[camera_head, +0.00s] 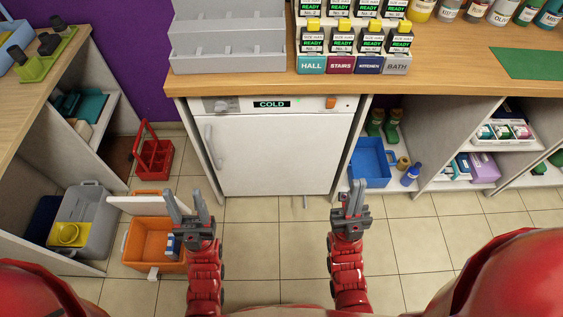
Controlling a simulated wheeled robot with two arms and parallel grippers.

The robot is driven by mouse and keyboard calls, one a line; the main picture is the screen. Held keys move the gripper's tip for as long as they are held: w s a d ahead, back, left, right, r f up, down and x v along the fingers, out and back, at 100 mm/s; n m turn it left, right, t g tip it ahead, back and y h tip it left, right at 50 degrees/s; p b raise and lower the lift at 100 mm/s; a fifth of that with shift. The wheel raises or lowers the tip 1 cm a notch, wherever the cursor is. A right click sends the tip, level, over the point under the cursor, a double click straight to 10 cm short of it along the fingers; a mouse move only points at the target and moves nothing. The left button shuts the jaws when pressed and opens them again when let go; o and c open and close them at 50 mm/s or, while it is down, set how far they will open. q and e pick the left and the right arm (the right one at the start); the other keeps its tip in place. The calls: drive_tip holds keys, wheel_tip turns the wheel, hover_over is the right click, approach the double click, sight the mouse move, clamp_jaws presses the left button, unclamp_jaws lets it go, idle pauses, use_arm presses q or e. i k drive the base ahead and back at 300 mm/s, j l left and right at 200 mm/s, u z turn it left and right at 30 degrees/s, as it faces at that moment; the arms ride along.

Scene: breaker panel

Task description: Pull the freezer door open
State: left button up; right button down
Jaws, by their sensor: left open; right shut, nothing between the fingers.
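The freezer is a white box under the counter, with a COLD display (271,104) on its top panel. Its white door (275,155) looks shut. A pale vertical handle (213,147) runs along the door's left side. My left gripper (187,202) is open and empty, in front of and below the handle and apart from it. My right gripper (355,188) is shut and empty, in front of the door's lower right corner and apart from the door.
An orange cooler box (152,238) with its lid raised stands on the floor beside my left gripper. A red caddy (153,157) stands left of the freezer. A blue bin (371,160) sits on the shelf to the right. The tiled floor before the door is mostly clear.

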sight(259, 154)
drive_tip(key=i+j, duration=0.1)
drive_tip(key=j, duration=0.55)
drive_tip(key=i+j+z, duration=0.1)
drive_tip(key=j, duration=0.5)
